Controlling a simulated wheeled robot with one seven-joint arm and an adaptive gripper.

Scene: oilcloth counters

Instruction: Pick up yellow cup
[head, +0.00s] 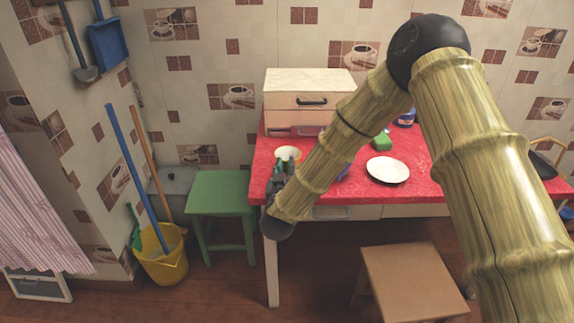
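A small pale yellow-cream cup (288,153) stands near the left end of the red counter (345,155), its round rim facing up. It is the only cup I can make out. My gripper (281,167) is just in front of and below the cup in the picture, at the counter's left edge. Its dark fingers overlap the cup's lower part, so I cannot tell whether they touch it. The fingers are too small and dark to show whether they are open or shut. My arm hides part of the counter's middle.
A white plate (388,170), a green sponge-like block (381,140) and a blue item (405,119) are on the counter. A drawer box (308,97) stands behind the cup. A green stool (220,193), yellow bucket (163,262) and brown stool (413,280) stand on the floor.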

